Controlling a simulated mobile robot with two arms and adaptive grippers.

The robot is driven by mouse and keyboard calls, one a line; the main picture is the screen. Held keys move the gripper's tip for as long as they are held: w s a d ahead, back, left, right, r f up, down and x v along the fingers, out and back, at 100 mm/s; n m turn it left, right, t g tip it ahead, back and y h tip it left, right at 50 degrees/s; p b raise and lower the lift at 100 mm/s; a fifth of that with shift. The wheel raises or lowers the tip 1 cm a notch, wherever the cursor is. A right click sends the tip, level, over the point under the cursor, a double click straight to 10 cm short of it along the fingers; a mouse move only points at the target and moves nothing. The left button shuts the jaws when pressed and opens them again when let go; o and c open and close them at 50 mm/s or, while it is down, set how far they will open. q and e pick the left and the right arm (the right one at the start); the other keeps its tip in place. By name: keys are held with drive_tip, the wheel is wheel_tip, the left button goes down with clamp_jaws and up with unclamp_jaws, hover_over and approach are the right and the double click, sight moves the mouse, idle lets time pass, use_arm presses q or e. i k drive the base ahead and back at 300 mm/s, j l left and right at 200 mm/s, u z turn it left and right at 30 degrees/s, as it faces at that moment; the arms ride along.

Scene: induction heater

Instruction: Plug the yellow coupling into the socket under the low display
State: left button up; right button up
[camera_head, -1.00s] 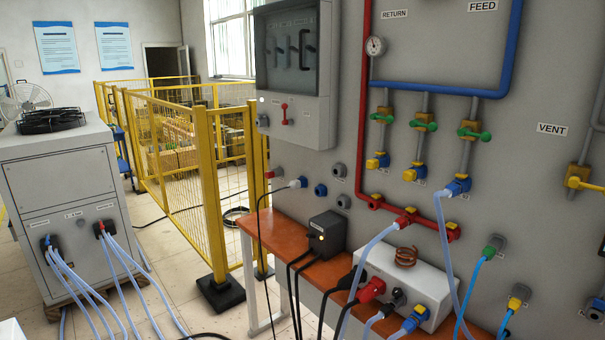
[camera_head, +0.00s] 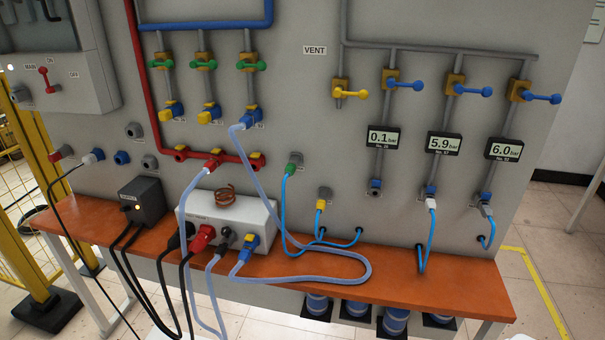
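The yellow coupling (camera_head: 320,205) sits at a grey wall socket on the panel, above the bench, with a thin blue hose hanging from it. The low display (camera_head: 383,137) reads 0.1 bar and is the left one of three displays. The socket under it (camera_head: 375,187) is blue and dark, at the end of a grey pipe, and no hose shows in it. Neither of my grippers is in view.
A green coupling (camera_head: 292,167) with a blue hose is left of the yellow one. White couplings sit under the 5.9 (camera_head: 431,203) and 6.0 (camera_head: 487,210) displays. A clear hose (camera_head: 345,281) loops over the orange bench (camera_head: 400,292). Blue cylinders (camera_head: 396,321) stand below.

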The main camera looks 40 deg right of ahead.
sight(321, 203)
drive_tip(key=l+z, duration=0.1)
drive_tip(key=z, duration=0.3)
drive_tip(key=l+z, duration=0.1)
drive_tip(key=z, duration=0.25)
drive_tip(key=l+z, duration=0.1)
drive_tip(key=z, duration=0.3)
